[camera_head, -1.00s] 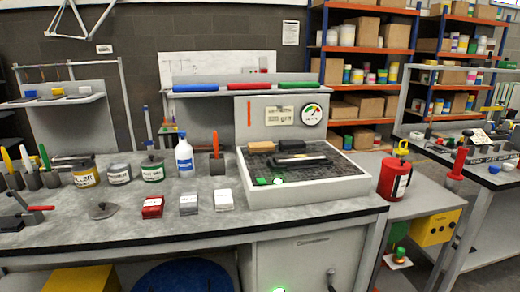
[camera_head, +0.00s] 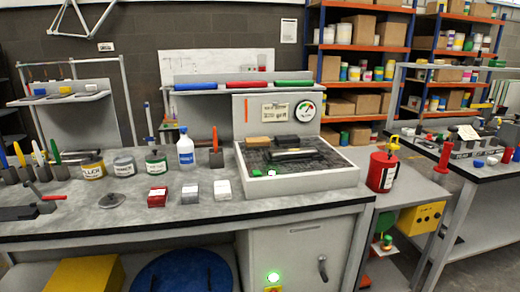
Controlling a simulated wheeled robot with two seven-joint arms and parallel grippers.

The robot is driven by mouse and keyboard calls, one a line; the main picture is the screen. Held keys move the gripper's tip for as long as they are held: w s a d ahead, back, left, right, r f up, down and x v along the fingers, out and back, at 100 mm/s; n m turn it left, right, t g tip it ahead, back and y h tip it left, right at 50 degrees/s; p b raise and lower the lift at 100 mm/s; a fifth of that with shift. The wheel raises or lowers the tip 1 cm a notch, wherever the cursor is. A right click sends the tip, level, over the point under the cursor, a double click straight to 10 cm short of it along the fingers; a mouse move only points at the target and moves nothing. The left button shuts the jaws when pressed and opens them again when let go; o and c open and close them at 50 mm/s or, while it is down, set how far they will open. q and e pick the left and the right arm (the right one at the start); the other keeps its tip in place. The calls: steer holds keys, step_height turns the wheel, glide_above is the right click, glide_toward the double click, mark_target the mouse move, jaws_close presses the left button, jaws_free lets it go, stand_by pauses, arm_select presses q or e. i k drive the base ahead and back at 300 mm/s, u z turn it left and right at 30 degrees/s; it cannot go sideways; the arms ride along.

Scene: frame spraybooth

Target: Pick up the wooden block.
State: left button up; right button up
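The wooden block (camera_head: 258,142) is a small tan-brown block. It lies near the back left of the grey tray-like booth (camera_head: 302,184) on the workbench, on the dark grated surface. A dark block (camera_head: 286,141) sits just to its right, and a dark and silver bar-like object (camera_head: 292,154) lies in front of it. Neither of my grippers shows in the head view.
A gauge panel (camera_head: 278,104) stands behind the booth. Red, grey and white small boxes (camera_head: 190,193), paint tins (camera_head: 124,167) and a white-blue bottle (camera_head: 185,148) stand to the left. A red can (camera_head: 382,170) stands on the lower right table. Bare benchtop lies along the front edge.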

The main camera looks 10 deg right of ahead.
mark_target(261, 142)
steer(key=z, duration=0.3)
steer(key=i, duration=1.25)
steer(key=u, duration=0.7)
